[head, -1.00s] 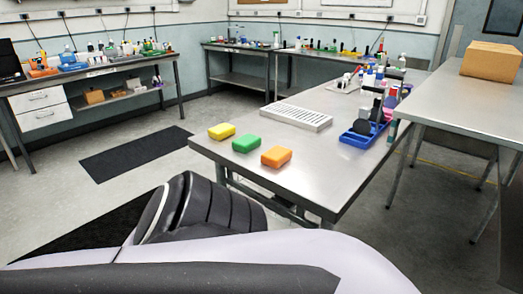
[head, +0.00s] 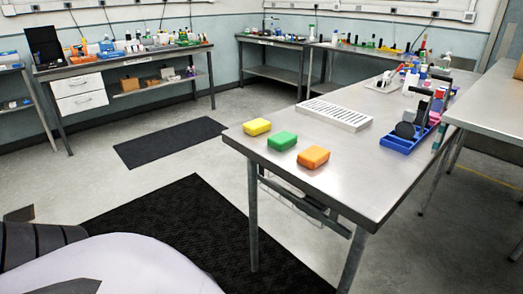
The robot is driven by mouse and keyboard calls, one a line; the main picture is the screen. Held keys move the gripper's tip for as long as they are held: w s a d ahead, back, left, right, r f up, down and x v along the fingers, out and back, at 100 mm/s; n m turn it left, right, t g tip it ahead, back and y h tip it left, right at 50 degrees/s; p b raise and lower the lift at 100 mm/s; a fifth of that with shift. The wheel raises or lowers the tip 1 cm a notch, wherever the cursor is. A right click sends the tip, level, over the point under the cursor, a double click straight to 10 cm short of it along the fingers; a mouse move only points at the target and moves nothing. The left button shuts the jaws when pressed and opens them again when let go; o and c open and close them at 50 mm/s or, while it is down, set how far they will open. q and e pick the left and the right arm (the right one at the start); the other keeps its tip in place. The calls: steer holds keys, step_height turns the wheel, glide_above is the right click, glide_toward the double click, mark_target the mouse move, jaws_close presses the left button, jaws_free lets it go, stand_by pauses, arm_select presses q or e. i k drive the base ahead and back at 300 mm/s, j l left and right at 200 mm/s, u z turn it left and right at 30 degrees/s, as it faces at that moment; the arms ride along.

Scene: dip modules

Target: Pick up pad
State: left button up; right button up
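Three sponge-like pads lie apart in a row near the left end of the steel table (head: 375,190). The yellow pad (head: 257,127) is at the left, the green pad (head: 282,141) in the middle, and the orange pad (head: 313,157) at the right, nearest the front edge. The pictures do not show which pad the task means. Neither of my grippers shows in the head view; only parts of my own body fill the lower left corner, well apart from the pads.
A white slotted rack (head: 336,114) lies behind the pads. A blue caddy (head: 408,138) with bottles and tools stands farther right. Another steel table (head: 490,105) borders the right side. Black mats (head: 172,141) lie on otherwise open floor at left. Workbenches line the walls.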

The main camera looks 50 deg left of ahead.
mark_target(315, 156)
steer(key=u, duration=1.1)
